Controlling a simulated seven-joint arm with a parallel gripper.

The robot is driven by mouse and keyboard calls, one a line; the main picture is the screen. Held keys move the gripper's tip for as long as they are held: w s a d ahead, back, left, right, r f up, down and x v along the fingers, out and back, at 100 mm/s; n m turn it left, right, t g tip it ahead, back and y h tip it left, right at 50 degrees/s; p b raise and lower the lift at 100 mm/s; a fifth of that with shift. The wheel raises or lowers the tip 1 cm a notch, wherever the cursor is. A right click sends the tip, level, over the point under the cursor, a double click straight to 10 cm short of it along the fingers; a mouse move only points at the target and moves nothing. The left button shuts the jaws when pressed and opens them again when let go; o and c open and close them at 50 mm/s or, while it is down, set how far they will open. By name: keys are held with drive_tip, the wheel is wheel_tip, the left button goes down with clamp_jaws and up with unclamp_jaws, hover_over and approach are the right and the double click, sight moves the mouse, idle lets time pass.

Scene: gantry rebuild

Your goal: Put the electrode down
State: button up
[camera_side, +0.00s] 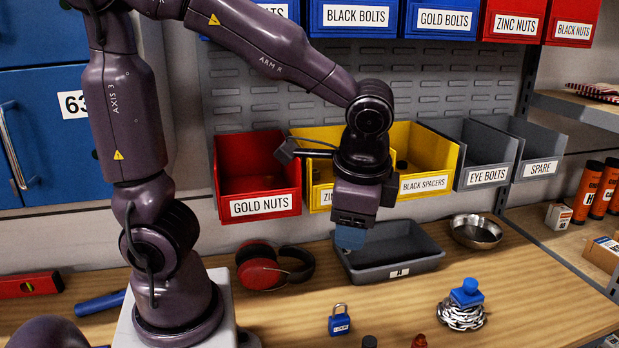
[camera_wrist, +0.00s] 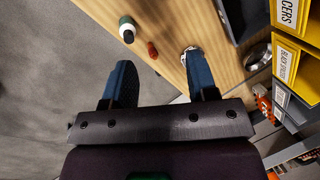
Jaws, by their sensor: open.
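I cannot make out an electrode for certain in either view. My gripper (camera_side: 351,237) hangs over the grey tray (camera_side: 391,268) in the side view, fingers pointing down. In the wrist view its two blue fingers stand wide apart, and the gripper (camera_wrist: 163,82) is open with nothing between them. A blue block with a knob (camera_side: 467,292) rests on a coiled metal chain (camera_side: 461,314) at the right of the bench. In the wrist view the chain is mostly hidden behind the right finger.
A blue padlock (camera_side: 339,321), a black cap (camera_side: 369,342) and a red item (camera_side: 419,341) stand near the front edge. Red and black earmuffs (camera_side: 272,268) lie left of the tray, a metal bowl (camera_side: 476,231) right of it. Labelled bins line the back. The bench's right front is clear.

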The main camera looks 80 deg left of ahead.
drive_tip(key=s+a+r+n+t+h, duration=0.2)
drive_tip(key=s+r+n+t+h, duration=0.1)
drive_tip(key=s+r+n+t, duration=0.2)
drive_tip(key=shift+s+r, duration=0.35)
drive_tip(key=shift+r, duration=0.2)
